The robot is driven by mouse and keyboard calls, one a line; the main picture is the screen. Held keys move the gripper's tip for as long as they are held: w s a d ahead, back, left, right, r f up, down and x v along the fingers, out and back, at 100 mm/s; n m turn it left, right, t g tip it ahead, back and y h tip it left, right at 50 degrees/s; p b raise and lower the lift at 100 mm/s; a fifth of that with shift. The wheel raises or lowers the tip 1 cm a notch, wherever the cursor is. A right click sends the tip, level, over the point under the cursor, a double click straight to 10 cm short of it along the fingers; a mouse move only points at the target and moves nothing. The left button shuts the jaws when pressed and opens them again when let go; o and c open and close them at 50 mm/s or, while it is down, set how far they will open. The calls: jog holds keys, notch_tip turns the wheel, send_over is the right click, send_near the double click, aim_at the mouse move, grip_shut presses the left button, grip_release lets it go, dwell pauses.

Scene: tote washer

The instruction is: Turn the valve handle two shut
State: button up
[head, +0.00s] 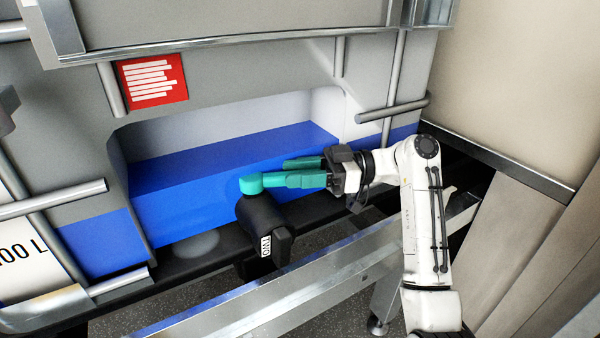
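Valve two has a black body (265,222) with a white "TWO" label on its end, low in front of the blue container. A teal handle (251,184) with a rounded hub sits on top of it. Its lever seems to point right, toward my gripper. My gripper (287,172) comes in from the right, with teal fingers at the lever. The fingers and lever share a colour and overlap. I cannot tell whether the fingers touch or clamp the lever.
A metal rail (300,290) runs diagonally in front of the valve. Grey tubes (392,112) cage the container. A red sign (153,79) is at upper left. A beige panel (520,80) stands at right. Dark floor shows below.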

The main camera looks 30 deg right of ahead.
jog(key=shift+o, duration=1.2)
jog(key=shift+r, duration=0.1)
jog(key=shift+r, duration=0.35)
notch_tip(320, 180, up, 3)
jog(key=shift+f+p, duration=0.2)
jog(key=shift+p, duration=0.2)
jog(key=s+r+p, duration=0.3)
jog(key=s+r, duration=0.6)
jog(key=s, duration=0.5)
jog(key=shift+a+r, duration=0.25)
jog(key=shift+a, duration=0.05)
